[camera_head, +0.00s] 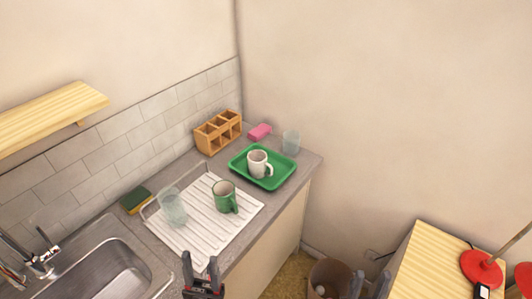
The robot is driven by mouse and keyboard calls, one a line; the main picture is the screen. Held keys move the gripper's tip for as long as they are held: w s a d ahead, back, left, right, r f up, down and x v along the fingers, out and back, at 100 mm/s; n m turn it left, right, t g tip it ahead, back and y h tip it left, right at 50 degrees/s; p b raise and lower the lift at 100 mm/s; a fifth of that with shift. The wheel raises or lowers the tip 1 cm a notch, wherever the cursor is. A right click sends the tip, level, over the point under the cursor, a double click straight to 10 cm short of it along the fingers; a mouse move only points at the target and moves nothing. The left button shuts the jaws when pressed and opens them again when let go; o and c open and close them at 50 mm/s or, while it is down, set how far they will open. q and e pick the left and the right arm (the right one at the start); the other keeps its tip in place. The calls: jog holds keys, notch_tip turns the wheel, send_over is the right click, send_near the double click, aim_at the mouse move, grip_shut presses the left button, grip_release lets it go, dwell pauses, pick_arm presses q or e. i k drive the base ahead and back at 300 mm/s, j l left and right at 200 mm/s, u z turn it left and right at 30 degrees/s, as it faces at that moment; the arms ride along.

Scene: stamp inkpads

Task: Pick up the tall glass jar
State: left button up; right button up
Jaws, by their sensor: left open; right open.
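A clear glass vessel (173,208) stands on the white ribbed drying rack (207,239), at its left side. A second clear glass vessel (291,142) stands at the back right of the counter, beside the green tray. The first looks taller in this view; I cannot tell for certain which is the tall jar. My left gripper (200,264) is open and empty at the bottom edge, in front of the rack and apart from both glasses. My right gripper (370,282) is open at the bottom, right of the counter, far from both glasses.
A green mug (224,197) stands on the rack, right of the nearer glass. A white mug (257,164) sits on the green tray (277,183). A wooden box (217,134), pink block (259,132), sponge (136,201) and sink (105,276) surround them. A bin (328,277) stands below.

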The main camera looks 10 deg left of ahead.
aim_at(175, 212)
jog(key=i+l+u, duration=0.1)
jog(key=l+u, duration=0.35)
jog(key=i+l+u, duration=0.1)
jog(key=l+u, duration=0.15)
jog(key=u, duration=0.15)
